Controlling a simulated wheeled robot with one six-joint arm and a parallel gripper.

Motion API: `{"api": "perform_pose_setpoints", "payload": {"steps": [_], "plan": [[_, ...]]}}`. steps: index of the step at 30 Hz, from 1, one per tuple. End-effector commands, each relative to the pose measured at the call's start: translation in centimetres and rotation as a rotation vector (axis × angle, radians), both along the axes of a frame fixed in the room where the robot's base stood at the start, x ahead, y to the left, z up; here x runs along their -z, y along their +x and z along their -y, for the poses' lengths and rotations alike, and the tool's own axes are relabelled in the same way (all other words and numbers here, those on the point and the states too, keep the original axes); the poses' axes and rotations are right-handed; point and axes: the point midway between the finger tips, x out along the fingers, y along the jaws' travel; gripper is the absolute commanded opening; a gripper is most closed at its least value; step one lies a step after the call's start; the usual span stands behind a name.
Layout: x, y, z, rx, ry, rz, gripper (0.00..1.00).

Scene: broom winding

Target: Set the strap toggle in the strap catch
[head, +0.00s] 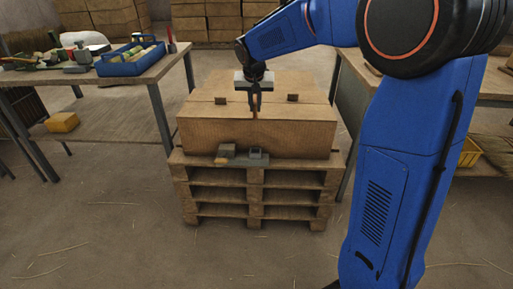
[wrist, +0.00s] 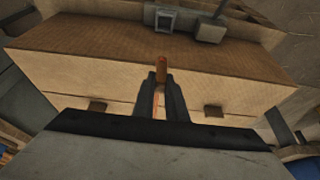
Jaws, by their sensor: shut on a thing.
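My gripper (head: 255,107) points down over the front part of the cardboard box's top. It is shut on a small brown toggle (wrist: 161,70), which sticks out past the fingertips in the wrist view. A thin orange strip, perhaps the strap, shows between the fingers. A small grey hollow frame (head: 257,154), which looks like the strap catch, sits low at the box's front, below my gripper in the picture. The frame also shows in the wrist view (wrist: 165,18), beyond the toggle and apart from it. The strap's run is mostly hidden.
A grey block (head: 227,150) with a bar sits left of the frame. The box (head: 290,137) rests on a wooden pallet (head: 260,192). Two small brown pieces lie on its top. A bench with a blue tray (head: 130,59) stands left; another bench stands right. Floor in front is clear.

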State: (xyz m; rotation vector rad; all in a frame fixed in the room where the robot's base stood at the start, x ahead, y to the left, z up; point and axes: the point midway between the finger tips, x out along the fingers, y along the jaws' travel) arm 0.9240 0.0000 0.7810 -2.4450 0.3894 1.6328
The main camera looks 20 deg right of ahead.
Motion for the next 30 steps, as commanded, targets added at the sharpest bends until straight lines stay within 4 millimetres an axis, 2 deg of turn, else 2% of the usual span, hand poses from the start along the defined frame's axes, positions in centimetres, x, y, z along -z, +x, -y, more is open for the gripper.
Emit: {"api": "perform_pose_setpoints", "payload": {"steps": [16,19,26,30], "plan": [[11.0,0.0,0.0,-0.001,-0.002,-0.004,0.0],[12.3,0.0,0.0,0.0,0.0,-0.002,0.0],[13.5,0.0,0.0,-0.001,-0.001,-0.001,0.0],[15.1,0.0,0.0,-0.001,0.0,-0.003,0.0]]}}
